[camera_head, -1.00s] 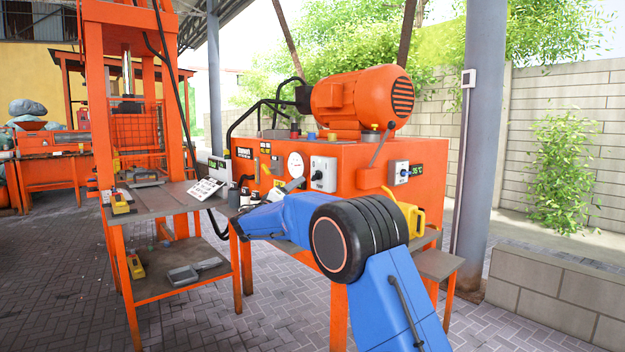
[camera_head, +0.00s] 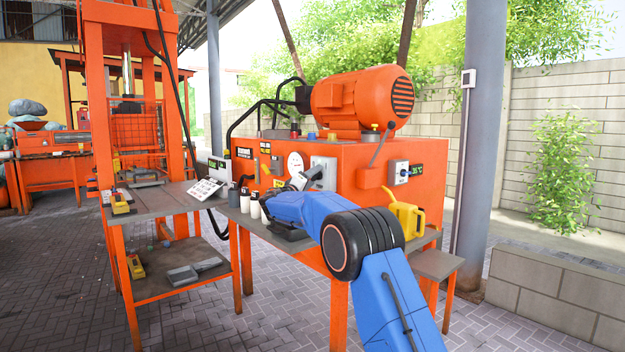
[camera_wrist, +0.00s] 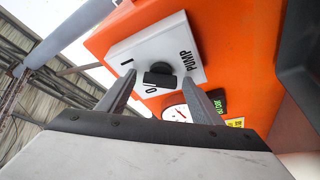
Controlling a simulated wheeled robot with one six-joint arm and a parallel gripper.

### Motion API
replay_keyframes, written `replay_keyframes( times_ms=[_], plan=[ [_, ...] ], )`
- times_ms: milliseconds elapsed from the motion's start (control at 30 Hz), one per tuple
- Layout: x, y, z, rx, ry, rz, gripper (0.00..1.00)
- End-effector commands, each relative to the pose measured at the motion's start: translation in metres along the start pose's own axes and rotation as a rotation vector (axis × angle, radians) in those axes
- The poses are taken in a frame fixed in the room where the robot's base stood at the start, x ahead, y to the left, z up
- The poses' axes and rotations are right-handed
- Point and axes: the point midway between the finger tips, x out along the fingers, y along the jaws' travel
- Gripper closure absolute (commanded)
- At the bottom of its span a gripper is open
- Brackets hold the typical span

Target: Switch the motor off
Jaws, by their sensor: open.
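The orange motor (camera_head: 362,97) sits on top of the orange cabinet (camera_head: 440,170). A pale switch box (camera_head: 329,164) is on the cabinet's front. In the wrist view, this box (camera_wrist: 195,45) is lettered "PUMP", with "O" and "I" marks around a black rotary knob (camera_wrist: 160,78). My gripper (camera_wrist: 156,94) is open, its two fingertips pointing toward the knob, one to each side of it in the picture. I cannot tell whether they touch it. In the head view my gripper (camera_head: 311,176) is at the switch box and hides the knob.
A yellow jug (camera_head: 409,217) and white bottles (camera_head: 255,206) stand near my arm. A round gauge (camera_head: 295,164) is left of the switch box. The orange press (camera_head: 92,110) stands left.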

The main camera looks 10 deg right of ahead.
Motion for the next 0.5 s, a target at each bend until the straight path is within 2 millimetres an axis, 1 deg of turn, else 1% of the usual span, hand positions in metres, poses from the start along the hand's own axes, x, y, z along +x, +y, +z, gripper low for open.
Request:
replay_keyframes(
  times_ms=[167, 200, 367, 500],
  plan=[
    [0.0, -0.0003, 0.0, 0.0, 0.0, 0.0, 0.41],
    [0.0, -0.0003, 0.0, 0.0, 0.0, 0.0, 0.43],
    [-0.0002, -0.0004, 0.0, 0.0, 0.0, -0.001, 0.81],
    [-0.0003, -0.0005, 0.0, -0.001, 0.0, -0.001, 0.82]
  ],
)
